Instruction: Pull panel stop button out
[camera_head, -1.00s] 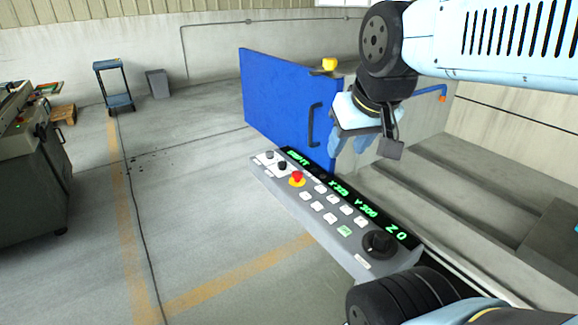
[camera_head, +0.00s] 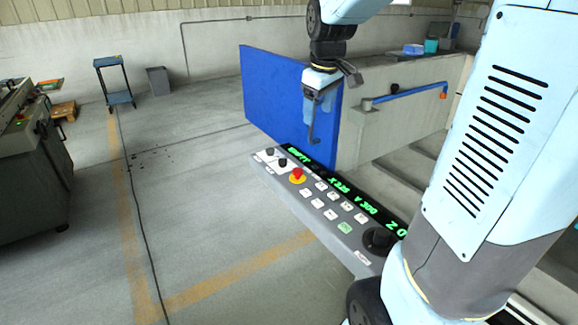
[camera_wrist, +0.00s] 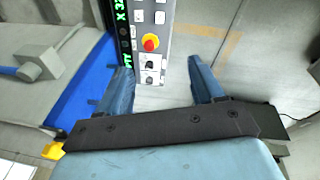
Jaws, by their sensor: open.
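The stop button is a red mushroom cap (camera_head: 297,173) on a yellow ring, near the left end of the grey control panel (camera_head: 350,262). In the wrist view the red button (camera_wrist: 150,41) lies beyond the fingertips, between their lines. My gripper (camera_head: 314,136) hangs pointing down in front of the blue door, above and behind the button in the head view. In the wrist view its two blue fingers (camera_wrist: 157,72) are spread with nothing between them. The gripper is apart from the button.
The blue door (camera_head: 275,98) stands behind the panel. White keys, dark knobs (camera_head: 282,162) and a green display surround the button. A large black dial (camera_head: 379,240) sits at the panel's near end. Floor left of the panel is clear; a cart (camera_head: 116,82) stands far off.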

